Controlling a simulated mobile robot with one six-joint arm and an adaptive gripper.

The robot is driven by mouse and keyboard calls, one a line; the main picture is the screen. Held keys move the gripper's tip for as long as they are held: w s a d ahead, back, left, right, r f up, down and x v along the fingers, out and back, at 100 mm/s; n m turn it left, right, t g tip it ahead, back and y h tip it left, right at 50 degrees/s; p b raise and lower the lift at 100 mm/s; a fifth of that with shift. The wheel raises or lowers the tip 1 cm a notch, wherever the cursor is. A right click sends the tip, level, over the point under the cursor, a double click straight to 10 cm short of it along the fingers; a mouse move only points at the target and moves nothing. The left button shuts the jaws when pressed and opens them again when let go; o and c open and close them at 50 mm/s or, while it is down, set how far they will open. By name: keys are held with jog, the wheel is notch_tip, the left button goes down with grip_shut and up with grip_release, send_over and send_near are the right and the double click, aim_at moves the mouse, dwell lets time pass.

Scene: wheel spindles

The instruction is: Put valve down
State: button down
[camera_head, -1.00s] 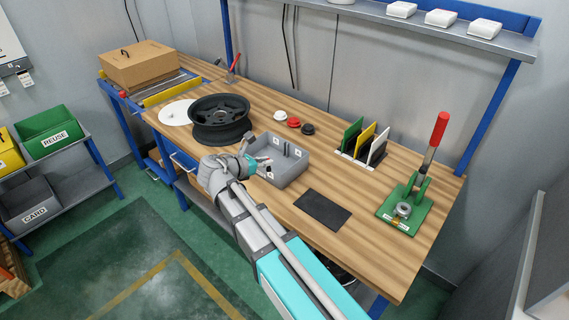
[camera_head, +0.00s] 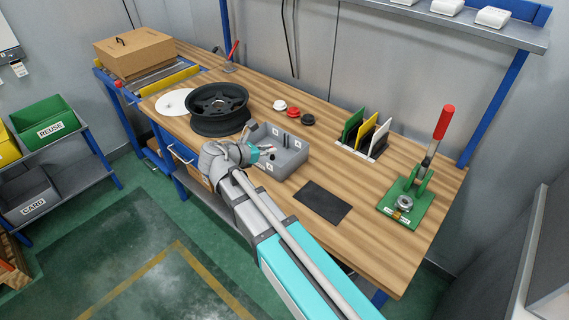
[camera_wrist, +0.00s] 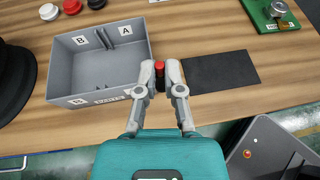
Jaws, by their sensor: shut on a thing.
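My gripper (camera_wrist: 159,88) is shut on a small valve (camera_wrist: 159,68) with a red top and a dark body. In the wrist view the valve shows in front of the right wall of the grey tray (camera_wrist: 98,96); its height above the bench is unclear. The tray has compartments labelled A and B and looks empty there. In the head view my gripper (camera_head: 265,152) is at the tray's (camera_head: 286,170) left side, and the valve is too small to make out clearly. A black mat (camera_wrist: 221,72) lies to the right of the tray.
A black wheel (camera_head: 219,112) lies on the bench left of the tray. Red, white and black caps (camera_head: 293,112) sit behind it. A green press (camera_head: 410,200) with a red handle stands at the right. Bare bench lies around the mat.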

jog(key=s+d+m, duration=0.1)
jog(key=s+d+r+m+g+h, duration=0.1)
jog(key=d, duration=0.1)
jog(key=shift+s+d+h+p, duration=0.15)
jog(key=shift+s+h+p, duration=0.15)
jog(key=w+f+b, duration=0.1)
jog(key=w, duration=0.2)
jog(key=w+a+f+b, duration=0.1)
jog(key=w, duration=0.1)
jog(key=w+f+b, duration=0.2)
jog(key=w, duration=0.1)
jog(key=shift+w+a, duration=0.3)
jog(key=shift+w, duration=0.05)
jog(key=w+f+b, duration=0.4)
jog(key=f+b, duration=0.1)
jog(key=shift+w+a, duration=0.15)
jog(key=shift+a, duration=0.1)
jog(key=shift+w+f+b, duration=0.45)
jog(key=shift+f+b, duration=0.4)
jog(key=shift+b, duration=0.05)
jog(key=shift+f+b, duration=1.15)
